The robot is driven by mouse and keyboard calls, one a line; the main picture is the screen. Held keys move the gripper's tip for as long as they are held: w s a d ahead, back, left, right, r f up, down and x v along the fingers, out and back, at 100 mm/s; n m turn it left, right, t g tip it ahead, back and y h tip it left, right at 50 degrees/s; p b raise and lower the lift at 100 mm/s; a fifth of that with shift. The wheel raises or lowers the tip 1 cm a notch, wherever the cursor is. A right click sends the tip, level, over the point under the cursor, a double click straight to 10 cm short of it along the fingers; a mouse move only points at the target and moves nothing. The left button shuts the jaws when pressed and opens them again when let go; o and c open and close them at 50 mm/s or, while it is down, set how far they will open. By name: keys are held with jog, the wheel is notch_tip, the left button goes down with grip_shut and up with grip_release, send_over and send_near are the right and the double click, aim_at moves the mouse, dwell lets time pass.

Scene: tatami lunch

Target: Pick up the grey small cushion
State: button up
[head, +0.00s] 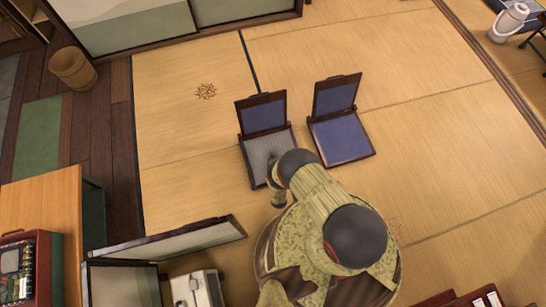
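The grey small cushion (256,150) lies flat on the seat of the left of two low legless chairs, in the head view. The left chair (262,99) has a dark wooden frame and a blue back panel. My arm reaches up from the bottom of the picture. My gripper (271,158) is small and dark at its end, over the right part of the grey cushion. My arm covers the cushion's lower right corner. I cannot tell whether the gripper touches the cushion, or whether its fingers are open or shut.
The right chair (335,97) holds a blue cushion (341,138). A screen panel (180,241) and a white appliance (196,290) stand at the lower left. A wooden cabinet (42,215) is at the left and a basket (72,68) at the upper left. Tatami right of the chairs is clear.

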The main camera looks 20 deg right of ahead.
aim_at(273, 154)
jog(key=b+x, duration=0.2)
jog(key=x, duration=0.4)
jog(key=shift+f+b, duration=0.15)
jog(key=shift+b, duration=0.25)
jog(key=shift+w, duration=0.1)
jog(key=shift+c, duration=1.1)
grip_shut()
